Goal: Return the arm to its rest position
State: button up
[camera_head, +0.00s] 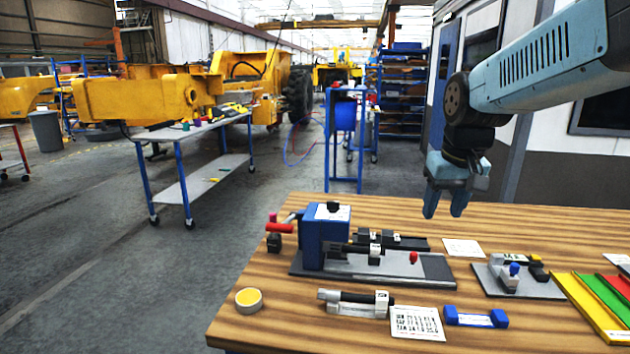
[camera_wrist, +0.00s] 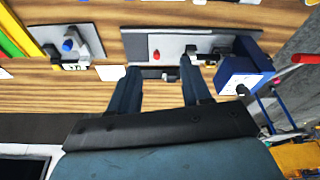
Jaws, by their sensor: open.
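My gripper (camera_head: 446,204) hangs from my blue-grey arm at the upper right of the head view, above the back part of the wooden table (camera_head: 250,318). Its two fingers point down and are apart, with nothing between them. In the wrist view my gripper (camera_wrist: 160,88) also shows open and empty, with the table below it. A blue block fixture (camera_head: 326,236) on a dark base plate stands on the table, below and left of my gripper. The fixture also shows at the right in the wrist view (camera_wrist: 243,75).
A grey plate with a blue knob (camera_head: 515,282) and yellow, green and red strips (camera_head: 592,312) lie at the right. A printed card (camera_head: 417,323), a blue part (camera_head: 476,317) and a yellow round tin (camera_head: 248,300) lie in front. A wheeled cart (camera_head: 190,131) stands beyond the table.

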jog(key=s+t, duration=0.2)
jog(key=s, duration=1)
jog(key=shift+s+a+f+m, duration=0.2)
jog(key=shift+a+f+m, duration=0.1)
jog(key=shift+a, duration=0.1)
